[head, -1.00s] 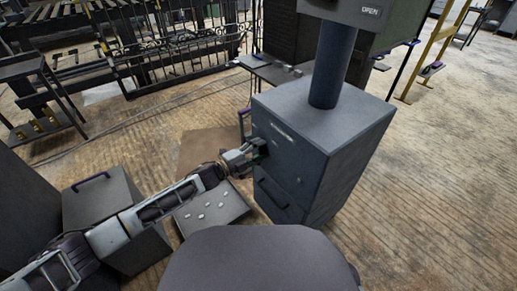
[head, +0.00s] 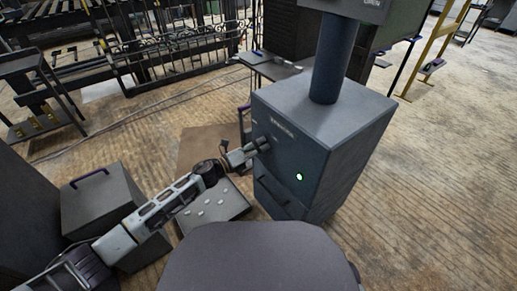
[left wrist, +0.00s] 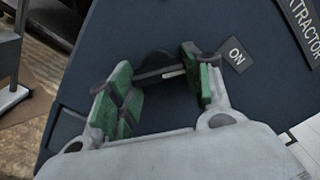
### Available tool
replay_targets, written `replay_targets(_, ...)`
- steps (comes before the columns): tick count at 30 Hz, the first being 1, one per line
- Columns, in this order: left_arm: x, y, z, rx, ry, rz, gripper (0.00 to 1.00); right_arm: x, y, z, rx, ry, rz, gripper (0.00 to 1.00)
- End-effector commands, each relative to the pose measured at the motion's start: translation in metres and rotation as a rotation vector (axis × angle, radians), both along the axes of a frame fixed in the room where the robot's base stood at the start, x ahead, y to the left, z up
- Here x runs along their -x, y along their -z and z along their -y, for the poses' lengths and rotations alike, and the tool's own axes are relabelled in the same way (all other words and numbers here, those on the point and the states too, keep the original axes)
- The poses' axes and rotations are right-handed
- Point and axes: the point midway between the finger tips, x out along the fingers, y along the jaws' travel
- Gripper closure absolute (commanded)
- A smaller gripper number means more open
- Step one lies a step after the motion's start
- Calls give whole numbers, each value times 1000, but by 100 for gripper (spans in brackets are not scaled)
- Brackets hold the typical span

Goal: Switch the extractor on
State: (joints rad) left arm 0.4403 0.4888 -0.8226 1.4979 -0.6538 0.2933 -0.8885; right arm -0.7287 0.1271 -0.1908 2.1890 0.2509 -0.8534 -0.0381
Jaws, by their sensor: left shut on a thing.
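The extractor (head: 325,135) is a blue-grey cabinet with a thick pipe rising from its top. A green light (head: 299,177) glows on its front. My left gripper (head: 262,145) is at the upper left of that front, shut on a dark round knob. In the left wrist view, the knob (left wrist: 158,64) sits between the green finger pads, which hide its sides. A pale mark on the knob points towards the ON label (left wrist: 236,55) to its right. The EXTRACTOR lettering (left wrist: 303,27) is partly cut off. My right gripper is not in view.
A low grey panel with several pale buttons (head: 217,207) lies beneath my left forearm. A grey box with a purple handle (head: 97,203) stands at the left. A metal gate (head: 175,42) stands behind. The floor right of the extractor is clear.

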Motion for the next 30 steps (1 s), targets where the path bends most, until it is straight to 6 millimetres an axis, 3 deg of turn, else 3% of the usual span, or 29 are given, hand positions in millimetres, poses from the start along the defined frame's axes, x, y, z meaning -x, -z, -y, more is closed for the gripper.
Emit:
replay_targets(21, 1, 3, 0, -66, 1, 85, 74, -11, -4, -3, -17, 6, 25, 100)
replay_targets(22, 1, 3, 0, -66, 1, 85, 48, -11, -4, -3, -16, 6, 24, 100)
replay_targets(27, 0, 2, 0, -64, 1, 85, 29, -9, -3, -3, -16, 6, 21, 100)
replay_targets(30, 0, 2, 0, -64, 1, 85, 29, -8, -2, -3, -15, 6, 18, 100)
